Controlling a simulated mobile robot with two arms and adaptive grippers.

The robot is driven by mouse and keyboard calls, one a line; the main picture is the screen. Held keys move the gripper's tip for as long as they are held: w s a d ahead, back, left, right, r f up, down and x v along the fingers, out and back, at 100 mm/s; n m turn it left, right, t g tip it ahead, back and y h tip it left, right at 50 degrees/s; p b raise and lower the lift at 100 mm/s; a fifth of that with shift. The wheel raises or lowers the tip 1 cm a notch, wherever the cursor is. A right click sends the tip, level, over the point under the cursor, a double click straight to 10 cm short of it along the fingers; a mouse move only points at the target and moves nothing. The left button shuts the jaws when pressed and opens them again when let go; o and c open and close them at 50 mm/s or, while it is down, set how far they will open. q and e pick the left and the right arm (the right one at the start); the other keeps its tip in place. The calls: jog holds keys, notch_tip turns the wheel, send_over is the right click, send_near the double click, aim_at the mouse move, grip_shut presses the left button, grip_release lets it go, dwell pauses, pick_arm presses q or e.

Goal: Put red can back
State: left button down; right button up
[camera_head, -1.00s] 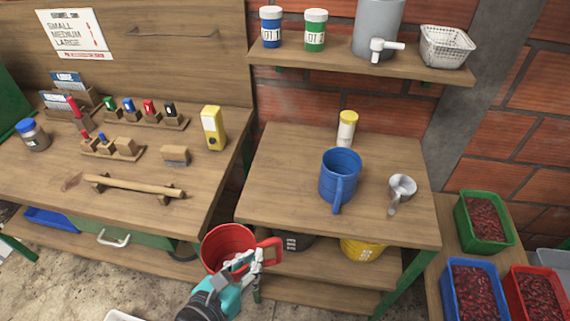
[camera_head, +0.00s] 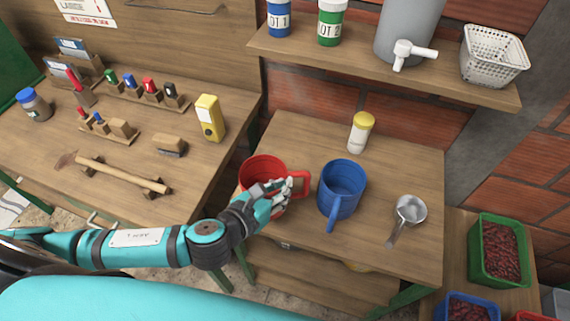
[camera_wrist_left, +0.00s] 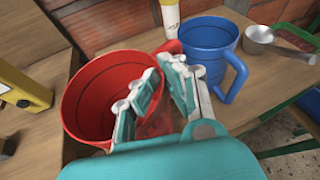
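The red can (camera_head: 262,168), a mug-like vessel with a side handle, is at the left edge of the small wooden table (camera_head: 395,170), left of the blue can (camera_head: 342,187). My left gripper (camera_head: 283,190) is shut on the red can at its handle side. In the left wrist view the fingers (camera_wrist_left: 158,92) overlap the near wall and handle of the red can (camera_wrist_left: 100,95), which is upright or nearly so and looks empty. I cannot tell whether its base touches the table. The blue can also shows in the wrist view (camera_wrist_left: 205,40). My right gripper is not in view.
A metal scoop (camera_head: 410,208) lies right of the blue can. A yellow-lidded bottle (camera_head: 360,132) stands behind. A shelf (camera_head: 330,58) hangs above. A workbench with a yellow device (camera_head: 209,118) is to the left. The table's front right is clear.

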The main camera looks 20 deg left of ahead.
pick_arm(q)
jog(key=w, duration=0.3)
jog(key=w+p, duration=0.1)
jog(key=w, duration=0.1)
jog(key=w+a, duration=0.1)
jog(key=w, duration=0.2)
jog(key=shift+w+f, duration=0.3)
jog(key=shift+f, duration=0.05)
jog(key=shift+f+p, duration=0.3)
jog(key=shift+f, duration=1.55)
jog(key=shift+a+f, duration=0.1)
jog(key=c, duration=1.5)
grip_release()
jog(key=shift+s, duration=0.1)
jog(key=b, duration=0.2)
send_near(281, 171)
jog(key=shift+f, duration=0.1)
